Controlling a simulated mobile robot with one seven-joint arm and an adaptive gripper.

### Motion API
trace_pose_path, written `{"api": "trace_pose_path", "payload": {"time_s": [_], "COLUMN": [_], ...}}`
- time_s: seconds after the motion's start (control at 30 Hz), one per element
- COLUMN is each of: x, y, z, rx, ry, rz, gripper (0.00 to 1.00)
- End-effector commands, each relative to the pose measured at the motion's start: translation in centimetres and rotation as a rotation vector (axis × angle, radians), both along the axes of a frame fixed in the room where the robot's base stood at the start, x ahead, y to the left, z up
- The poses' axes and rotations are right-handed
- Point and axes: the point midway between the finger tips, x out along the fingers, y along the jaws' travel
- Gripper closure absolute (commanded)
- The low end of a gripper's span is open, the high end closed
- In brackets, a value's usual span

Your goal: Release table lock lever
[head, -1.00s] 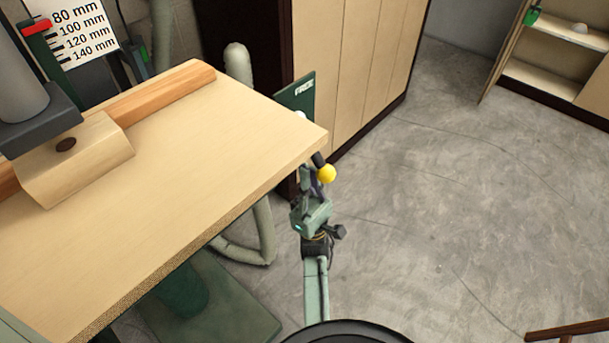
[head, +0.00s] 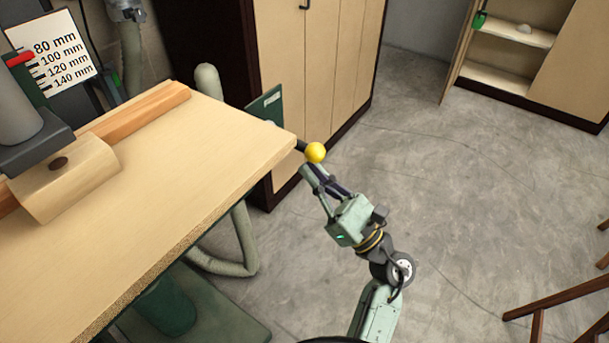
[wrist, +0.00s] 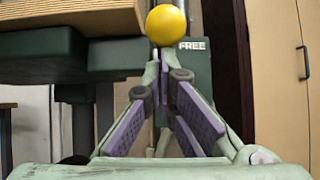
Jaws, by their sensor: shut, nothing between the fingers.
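The table lock lever ends in a yellow ball knob (head: 315,152) on a short dark rod, which sticks out past the right edge of the wooden table (head: 185,165). My gripper (head: 312,174) is shut and empty, its fingertips just below the knob in the head view. In the wrist view the knob (wrist: 167,25) stands just beyond my closed fingertips (wrist: 163,58); I cannot tell whether they touch it. A green plate marked FREE (wrist: 196,70) stands behind the knob. The plate (head: 266,106) also shows beyond the table in the head view, its lettering partly hidden.
A wooden block (head: 65,178) and a wooden bar (head: 150,110) lie on the table under a grey machine head. A scale board (head: 55,58) stands behind. A cabinet (head: 320,60) is beyond the table. Brown wooden legs (head: 560,298) stand at lower right. Open floor lies to the right.

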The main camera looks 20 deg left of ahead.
Motion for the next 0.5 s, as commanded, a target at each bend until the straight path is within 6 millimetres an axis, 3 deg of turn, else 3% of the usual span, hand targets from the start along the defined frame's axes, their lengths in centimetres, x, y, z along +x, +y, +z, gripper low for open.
{"api": "trace_pose_path", "payload": {"time_s": [0.5], "x": [-0.3], "y": [-0.8], "z": [2.4], "rx": [0.010], "ry": [-0.001], "rz": [0.005], "gripper": [1.00]}}
